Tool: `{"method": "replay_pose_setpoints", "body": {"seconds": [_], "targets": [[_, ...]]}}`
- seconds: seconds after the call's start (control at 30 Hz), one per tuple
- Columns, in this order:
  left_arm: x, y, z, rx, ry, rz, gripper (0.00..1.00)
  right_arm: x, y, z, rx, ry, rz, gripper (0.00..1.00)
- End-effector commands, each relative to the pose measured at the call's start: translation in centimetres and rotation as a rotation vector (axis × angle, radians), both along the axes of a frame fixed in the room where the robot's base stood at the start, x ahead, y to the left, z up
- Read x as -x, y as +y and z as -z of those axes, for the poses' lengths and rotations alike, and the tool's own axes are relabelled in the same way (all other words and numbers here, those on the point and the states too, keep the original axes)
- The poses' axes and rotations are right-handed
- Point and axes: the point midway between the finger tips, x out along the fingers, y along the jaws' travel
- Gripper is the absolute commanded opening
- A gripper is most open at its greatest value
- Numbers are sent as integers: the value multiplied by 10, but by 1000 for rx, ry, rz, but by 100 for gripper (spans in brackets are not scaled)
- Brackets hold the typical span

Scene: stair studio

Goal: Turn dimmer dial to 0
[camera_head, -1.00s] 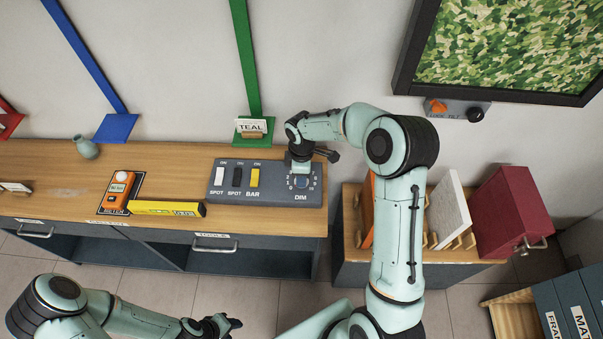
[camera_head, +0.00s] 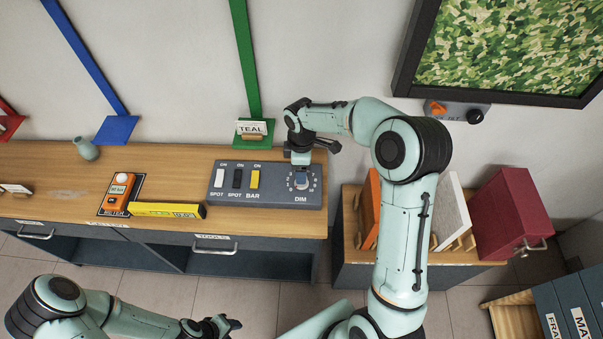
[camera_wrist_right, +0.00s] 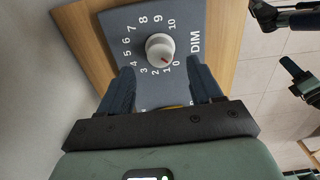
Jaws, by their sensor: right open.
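The dimmer dial (camera_wrist_right: 160,47) is a round white knob with a red mark on a grey panel labelled DIM. Its mark points toward the side of the 0 and 1; I cannot tell exactly which. In the head view the dial (camera_head: 301,180) shows just below my right gripper (camera_head: 300,160). In the right wrist view my right gripper (camera_wrist_right: 163,82) is open and empty, its two fingers apart, with the dial ahead between them, not gripped. My left gripper (camera_head: 222,325) hangs low at the bottom, away from the panel; its jaw opening is unclear.
The control panel (camera_head: 228,198) also carries several switches. A yellow bar (camera_head: 165,210) and an orange meter (camera_head: 118,190) lie to its left on the wooden bench (camera_head: 60,180). A green post with a TEAL tag (camera_head: 252,127) rises behind. Upright boards and a red box (camera_head: 505,215) stand right.

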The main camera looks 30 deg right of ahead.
Motion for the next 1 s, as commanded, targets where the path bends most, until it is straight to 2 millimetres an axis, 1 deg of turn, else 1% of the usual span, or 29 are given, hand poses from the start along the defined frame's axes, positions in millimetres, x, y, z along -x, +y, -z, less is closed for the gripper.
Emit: {"method": "replay_pose_setpoints", "body": {"seconds": [0.03,0.2,0.3,0.4,0.57,1.0], "targets": [[-2,0,-2,0,-2,0,43,-1,0,-15,0,-7,1,65],[-6,0,-5,0,-7,0,43,-2,0,-52,0,-6,0,65],[-8,0,-7,0,-9,0,43,-2,0,-69,0,-7,0,65],[-9,0,-8,0,-10,0,43,-1,0,-79,0,-4,0,65],[-10,0,-8,0,-11,0,43,0,0,-87,0,-2,0,65],[-9,0,-8,0,-10,0,43,0,0,-87,1,-1,0,65]]}}
